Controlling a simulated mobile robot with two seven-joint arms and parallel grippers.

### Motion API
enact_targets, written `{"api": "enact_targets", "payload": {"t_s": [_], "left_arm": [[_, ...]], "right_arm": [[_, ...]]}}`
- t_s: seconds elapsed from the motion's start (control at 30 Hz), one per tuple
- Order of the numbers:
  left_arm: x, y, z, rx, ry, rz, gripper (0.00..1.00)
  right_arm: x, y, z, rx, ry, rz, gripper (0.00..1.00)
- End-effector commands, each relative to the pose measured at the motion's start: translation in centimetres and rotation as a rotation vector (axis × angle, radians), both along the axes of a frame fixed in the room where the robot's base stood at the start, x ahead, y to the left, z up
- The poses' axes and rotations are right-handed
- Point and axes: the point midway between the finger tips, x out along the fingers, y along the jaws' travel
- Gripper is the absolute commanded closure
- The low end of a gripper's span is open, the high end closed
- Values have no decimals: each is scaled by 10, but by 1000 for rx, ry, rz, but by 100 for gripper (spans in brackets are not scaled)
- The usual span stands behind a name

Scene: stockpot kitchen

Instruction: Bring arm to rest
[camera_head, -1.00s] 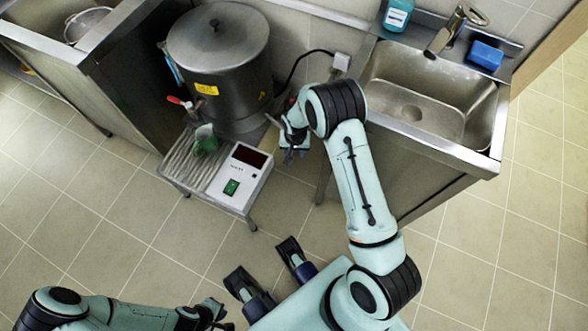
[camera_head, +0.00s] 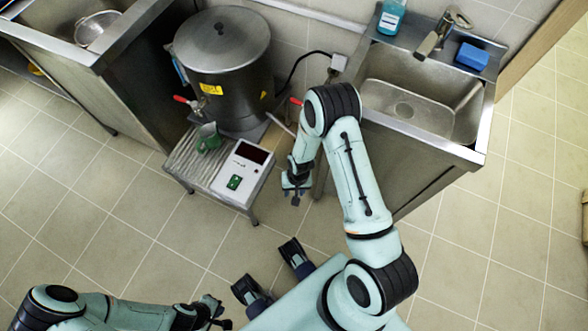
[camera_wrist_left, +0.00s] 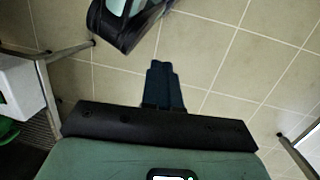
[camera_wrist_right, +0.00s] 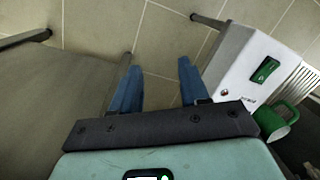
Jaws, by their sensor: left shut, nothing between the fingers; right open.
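My right arm reaches forward in the head view, and its gripper (camera_head: 296,194) hangs over the floor between the scale-like stand and the sink cabinet. In the right wrist view the two blue fingers (camera_wrist_right: 157,80) are apart, with nothing between them. My left gripper (camera_head: 220,314) is low at the bottom left of the head view, above bare floor. In the left wrist view its fingers (camera_wrist_left: 163,82) are together and hold nothing.
A stockpot (camera_head: 222,65) with a red-handled tap stands behind a low stand (camera_head: 195,170) bearing a green mug (camera_head: 207,137). A steel sink (camera_head: 420,105) with a blue sponge (camera_head: 472,56) is at the right. The front floor is mostly clear.

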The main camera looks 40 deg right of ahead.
Motion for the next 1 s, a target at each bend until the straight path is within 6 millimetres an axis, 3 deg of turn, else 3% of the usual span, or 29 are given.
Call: {"api": "enact_targets", "payload": {"t_s": [0.63, 0.77, 0.9, 1.0], "left_arm": [[0, -2, 3, -4, 0, -4, 100], [4, -18, 26, -39, -5, -35, 100], [9, -45, 63, -95, -12, -86, 100], [13, -59, 82, -128, -18, -117, 100]], "right_arm": [[-5, 4, 1, 8, 4, 5, 55], [-43, 30, 9, 58, 26, 47, 55], [-100, 72, 35, 139, 40, 121, 55], [-129, 94, 56, 180, 40, 162, 55]]}}
